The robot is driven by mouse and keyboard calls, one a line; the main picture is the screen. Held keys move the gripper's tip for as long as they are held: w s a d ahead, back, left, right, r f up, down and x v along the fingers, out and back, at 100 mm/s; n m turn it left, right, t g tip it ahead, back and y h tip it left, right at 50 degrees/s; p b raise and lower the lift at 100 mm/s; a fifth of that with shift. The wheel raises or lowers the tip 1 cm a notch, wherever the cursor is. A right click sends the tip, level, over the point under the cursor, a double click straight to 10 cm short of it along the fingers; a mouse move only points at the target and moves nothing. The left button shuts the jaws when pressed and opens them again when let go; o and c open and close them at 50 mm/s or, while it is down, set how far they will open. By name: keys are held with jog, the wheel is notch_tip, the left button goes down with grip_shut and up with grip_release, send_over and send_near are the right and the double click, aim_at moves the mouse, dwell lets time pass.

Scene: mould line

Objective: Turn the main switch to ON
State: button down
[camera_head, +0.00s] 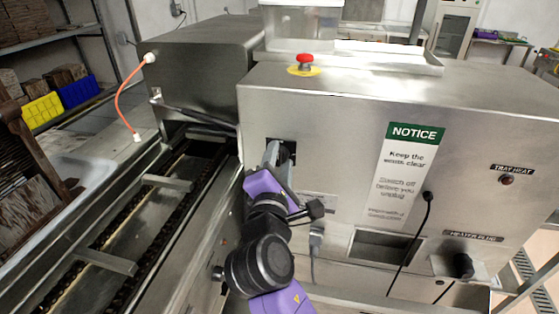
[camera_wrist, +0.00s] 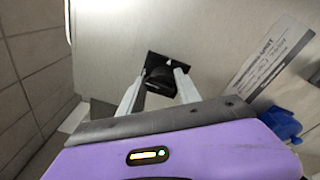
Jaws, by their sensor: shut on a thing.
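The main switch shows in the wrist view as a black rotary knob (camera_wrist: 160,82) on a dark square plate (camera_wrist: 153,57) with a small white mark. In the head view only part of its dark plate (camera_head: 291,146) shows, on the left of the steel machine's front panel. My gripper (camera_head: 278,153) reaches the panel there. In the wrist view the two pale fingers of my gripper (camera_wrist: 162,73) stand on either side of the knob and are shut on it. The fingers partly hide the knob, and I cannot read its ON or OFF position.
A red emergency button (camera_head: 305,62) stands on top of the machine. A green-headed notice (camera_head: 413,133), a trayheat lamp (camera_head: 507,179) and a cabled heater plug (camera_head: 463,264) are to the right. A chain conveyor (camera_head: 130,225) runs at left. A blue object (camera_wrist: 281,122) is right of my fingers.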

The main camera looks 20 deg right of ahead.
jog(key=shift+d+f, duration=0.1)
jog(key=shift+f, duration=0.35)
jog(key=shift+f+m+b, duration=0.25)
jog(key=shift+m+b, duration=0.75)
jog(key=m+b, duration=0.5)
jog(key=m+h+b, duration=0.1)
jog(key=m+b, duration=0.4)
jog(key=m, duration=0.1)
jog(key=m+b, duration=0.5)
jog(key=shift+w+a+f+m+h+b, duration=0.15)
jog(key=shift+a+m+h+b, duration=0.15)
jog(key=shift+a+h+b, duration=0.1)
jog(key=c, duration=1.1)
grip_release()
jog(key=shift+o, duration=0.5)
jog(key=shift+m, duration=0.3)
jog(key=shift+d+r, duration=0.1)
jog(key=shift+r, duration=0.2)
